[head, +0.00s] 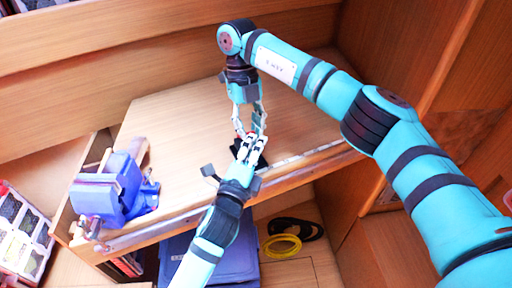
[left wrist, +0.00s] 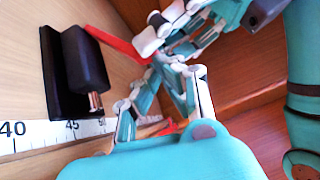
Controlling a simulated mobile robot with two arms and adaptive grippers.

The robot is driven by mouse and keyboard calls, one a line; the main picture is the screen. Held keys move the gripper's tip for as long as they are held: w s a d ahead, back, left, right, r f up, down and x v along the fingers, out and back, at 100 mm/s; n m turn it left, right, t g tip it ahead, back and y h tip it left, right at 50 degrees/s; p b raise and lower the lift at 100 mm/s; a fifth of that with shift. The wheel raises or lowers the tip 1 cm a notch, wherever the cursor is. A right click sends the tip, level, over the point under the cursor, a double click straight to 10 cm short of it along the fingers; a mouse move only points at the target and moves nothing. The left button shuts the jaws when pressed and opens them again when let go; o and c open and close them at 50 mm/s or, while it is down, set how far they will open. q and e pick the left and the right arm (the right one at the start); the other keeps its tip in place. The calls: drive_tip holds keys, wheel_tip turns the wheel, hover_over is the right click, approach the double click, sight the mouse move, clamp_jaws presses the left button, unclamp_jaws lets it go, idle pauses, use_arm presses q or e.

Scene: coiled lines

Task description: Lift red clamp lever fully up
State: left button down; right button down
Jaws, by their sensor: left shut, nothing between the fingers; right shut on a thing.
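The clamp's black body (left wrist: 76,72) stands at the left in the left wrist view, beside the ruled strip. Its red lever (left wrist: 112,37) runs from the body's top toward my right gripper (left wrist: 155,45). In the head view, the clamp (head: 236,149) is mostly hidden behind the grippers. My right gripper (head: 252,132) points down at the bench's front edge, its fingers shut on the lever's free end. My left gripper (head: 254,150) is shut and empty, just in front of and below the right one. The fingers of both overlap, so whether they touch is unclear.
A blue vise (head: 108,194) sits at the bench's left end. The wooden benchtop (head: 175,120) is otherwise mostly clear. Below the front edge are a blue bin (head: 176,262), a yellow coil (head: 283,254) and a black coil (head: 310,229). A compartment tray (head: 24,236) is at far left.

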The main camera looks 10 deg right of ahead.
use_arm(q)
drive_tip(key=shift+w+a+r, duration=0.15)
drive_tip(key=shift+w+a, duration=0.15)
use_arm(e)
drive_tip(key=shift+s+f, duration=0.1)
use_arm(q)
drive_tip(key=shift+a, duration=0.1)
use_arm(e)
drive_tip(key=c, duration=1.2)
unclamp_jaws()
drive_tip(key=shift+o, duration=0.2)
drive_tip(key=shift+d, duration=0.1)
